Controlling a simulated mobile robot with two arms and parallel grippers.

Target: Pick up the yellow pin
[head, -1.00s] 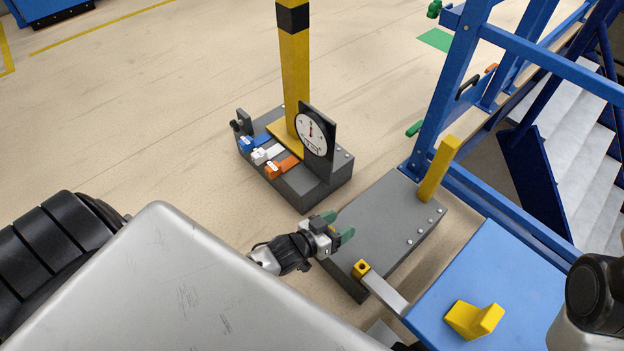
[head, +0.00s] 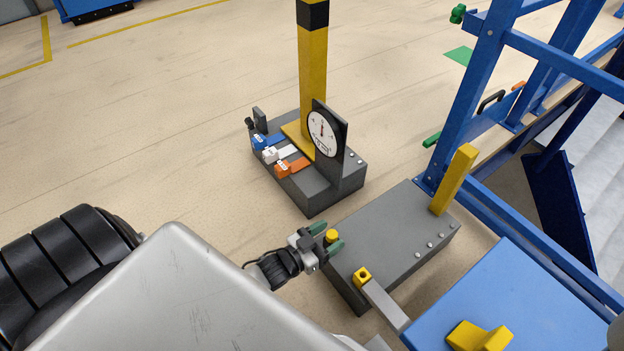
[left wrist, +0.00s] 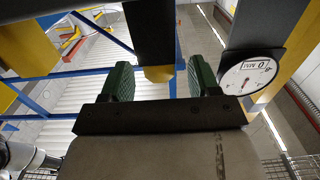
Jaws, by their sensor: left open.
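A short yellow pin (head: 331,237) with a round top shows between the fingers of my left gripper in the head view, by the left edge of the grey block. My left gripper (head: 326,239) is open, with one green fingertip on each side of the pin. In the left wrist view a yellow piece (left wrist: 158,73), apparently the pin, lies between the two green fingers (left wrist: 158,82), with gaps on both sides. A dark part adjoins it above. The pin's lower part is hidden. My right gripper is not in view.
The grey block (head: 385,240) carries a yellow post (head: 454,180). A yellow socket (head: 362,277) on a metal bar is close to my left gripper. A dial gauge (head: 323,132) stands on a dark base behind. A blue table (head: 510,295) and blue frame (head: 470,100) are at right.

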